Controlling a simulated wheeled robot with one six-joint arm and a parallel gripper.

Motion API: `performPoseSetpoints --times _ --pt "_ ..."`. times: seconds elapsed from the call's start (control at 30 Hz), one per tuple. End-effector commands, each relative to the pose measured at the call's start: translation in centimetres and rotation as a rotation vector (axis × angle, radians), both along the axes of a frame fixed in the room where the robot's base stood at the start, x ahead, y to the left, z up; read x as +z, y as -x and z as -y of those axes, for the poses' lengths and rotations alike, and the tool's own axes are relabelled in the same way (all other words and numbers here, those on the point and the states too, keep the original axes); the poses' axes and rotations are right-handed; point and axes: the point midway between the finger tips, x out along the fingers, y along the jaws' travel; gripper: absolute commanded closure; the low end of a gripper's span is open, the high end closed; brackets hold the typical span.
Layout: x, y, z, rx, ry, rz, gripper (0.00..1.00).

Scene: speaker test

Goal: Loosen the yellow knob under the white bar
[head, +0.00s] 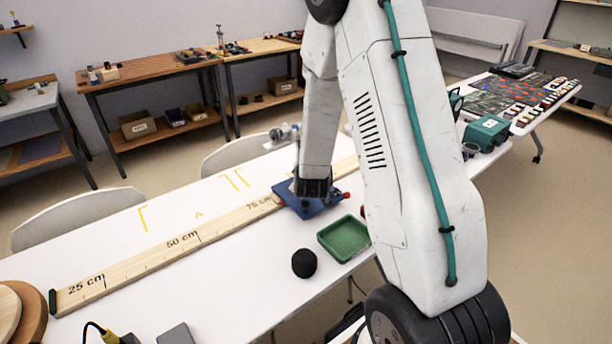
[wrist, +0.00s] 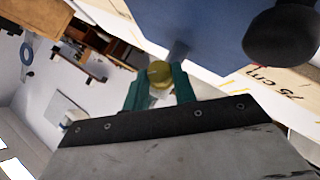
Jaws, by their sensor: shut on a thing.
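The yellow knob (wrist: 159,72) shows in the wrist view between the two teal fingers of my gripper (wrist: 158,82). The fingers are shut on its sides. A short grey post (wrist: 178,52) stands just behind the knob and meets a blue plate (wrist: 215,25). I cannot make out a white bar for certain. In the head view my arm reaches down to the blue plate (head: 282,188) on the table, and the arm hides the knob and the fingertips.
A long wooden ruler (head: 130,268) lies along the white table (head: 215,298). A teal box (head: 487,133) stands at the right. Chairs stand behind the table.

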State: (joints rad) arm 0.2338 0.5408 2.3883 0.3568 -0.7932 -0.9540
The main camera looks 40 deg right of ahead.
Motion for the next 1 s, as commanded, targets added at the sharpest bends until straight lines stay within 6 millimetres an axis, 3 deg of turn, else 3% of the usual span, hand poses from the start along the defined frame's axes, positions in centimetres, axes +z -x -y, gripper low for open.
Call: performPoseSetpoints --times 0.5,0.53,0.6,1.0 --pt "0.07 -0.12 -0.05 0.002 0.023 0.003 0.96" --pt "0.07 -0.12 -0.05 0.002 0.023 0.003 0.71" --pt "0.06 -0.11 -0.04 0.002 0.023 0.003 0.51" --pt "0.54 0.6 -0.47 0.001 0.021 0.002 0.51"
